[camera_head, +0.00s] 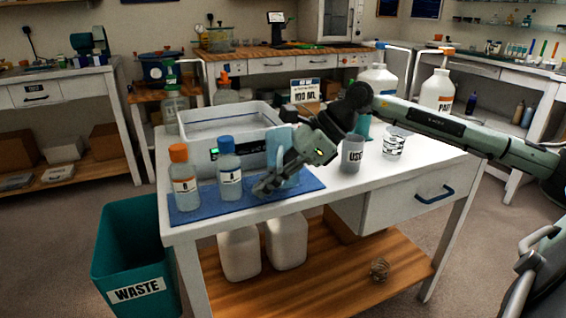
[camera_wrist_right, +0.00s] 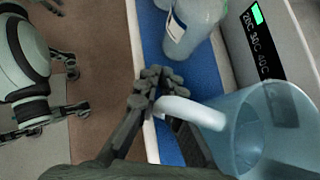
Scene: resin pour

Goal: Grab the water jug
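The water jug (camera_head: 285,153) is a pale blue, see-through vessel standing on the blue mat (camera_head: 315,183) at the table's front edge, in front of the white bath. In the wrist view the jug (camera_wrist_right: 262,132) is at the lower right, its pale handle (camera_wrist_right: 192,111) pointing left. My right gripper (camera_head: 267,187) reaches down in front of the jug and hides part of it. In the wrist view its fingertips (camera_wrist_right: 158,80) are close together at the handle, which lies across the right finger; the gripper looks shut on the handle. My left gripper is not in view.
Two orange- and blue-capped bottles (camera_head: 184,180) (camera_head: 229,171) stand left of the jug. The white bath (camera_head: 247,153) is behind. Cups (camera_head: 352,155) (camera_head: 394,143) stand to the right. A teal waste bin (camera_head: 130,255) is at the table's left. The table's right front is clear.

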